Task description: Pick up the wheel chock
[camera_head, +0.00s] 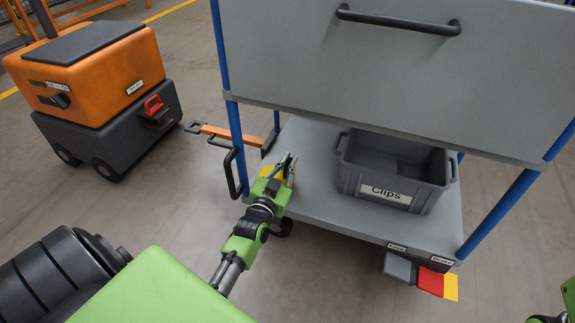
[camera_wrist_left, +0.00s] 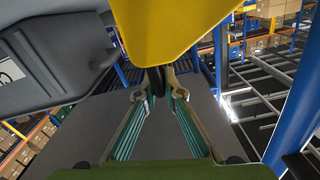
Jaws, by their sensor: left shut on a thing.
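The yellow wheel chock (camera_head: 269,172) is at the left end of the grey cart's lower shelf, partly hidden behind my left gripper (camera_head: 288,165). In the left wrist view the yellow chock (camera_wrist_left: 175,25) fills the top middle. There the left gripper's fingers (camera_wrist_left: 158,92) close on a dark part just below the yellow body. I cannot tell whether the chock touches the shelf. Only a piece of my right arm shows at the bottom right corner; its jaws are not clear.
A grey bin (camera_head: 365,180) labelled Clips stands on the lower shelf (camera_head: 320,207). Blue posts (camera_head: 236,140) and the upper grey panel (camera_head: 390,75) frame it. An orange tugger (camera_head: 95,80) with a tow bar (camera_head: 228,133) stands left.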

